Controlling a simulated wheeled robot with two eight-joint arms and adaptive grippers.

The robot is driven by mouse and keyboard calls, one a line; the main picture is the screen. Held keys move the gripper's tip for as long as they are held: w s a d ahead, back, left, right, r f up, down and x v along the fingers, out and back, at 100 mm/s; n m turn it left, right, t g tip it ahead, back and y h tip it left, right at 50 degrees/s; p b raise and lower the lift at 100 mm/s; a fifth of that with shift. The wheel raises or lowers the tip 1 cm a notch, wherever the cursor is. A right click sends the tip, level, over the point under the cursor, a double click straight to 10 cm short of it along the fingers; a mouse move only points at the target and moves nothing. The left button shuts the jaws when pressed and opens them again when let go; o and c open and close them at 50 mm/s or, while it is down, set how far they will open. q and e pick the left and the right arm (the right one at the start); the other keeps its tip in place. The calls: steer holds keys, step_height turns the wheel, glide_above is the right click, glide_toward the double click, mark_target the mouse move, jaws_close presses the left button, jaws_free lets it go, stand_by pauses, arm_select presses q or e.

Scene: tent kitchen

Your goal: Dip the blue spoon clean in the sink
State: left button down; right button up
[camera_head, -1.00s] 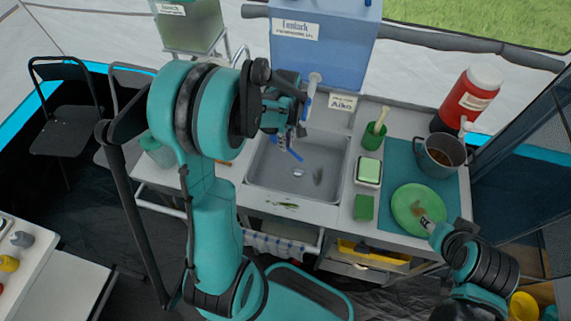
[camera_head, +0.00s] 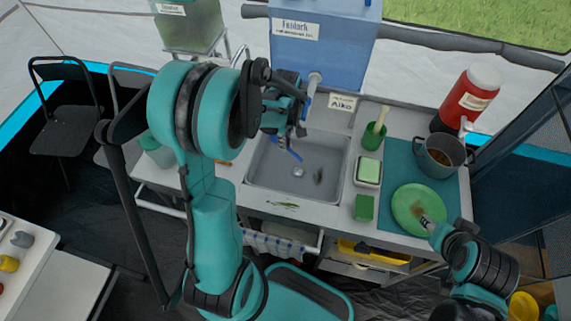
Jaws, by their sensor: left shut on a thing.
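The sink (camera_head: 330,166) is a grey basin set in the counter, with its drain showing on the floor. My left gripper (camera_head: 287,131) is over the sink's back left part, shut on the blue spoon (camera_head: 293,154). The spoon hangs tilted below the fingers, and a short blue length of it shows against the basin. Its upper part is hidden by the gripper. I cannot tell whether it touches any water. My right gripper (camera_head: 427,223) is at the front right edge of the green plate (camera_head: 408,201); its fingers are too small to read.
A blue water tank (camera_head: 340,62) with a tap (camera_head: 312,88) stands behind the sink. To the right are a green cup (camera_head: 371,138), a soap dish (camera_head: 367,170), a green sponge (camera_head: 363,207), a pot (camera_head: 441,160) and a red dispenser (camera_head: 470,98). A green smear (camera_head: 283,205) marks the front rim.

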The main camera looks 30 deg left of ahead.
arm_select(q)
step_height(320, 180, up, 4)
steer(key=p, duration=0.2)
steer(key=shift+f+p, duration=0.25)
steer(key=shift+p, duration=0.05)
steer(key=shift+r, duration=0.4)
steer(key=shift+f, duration=0.1)
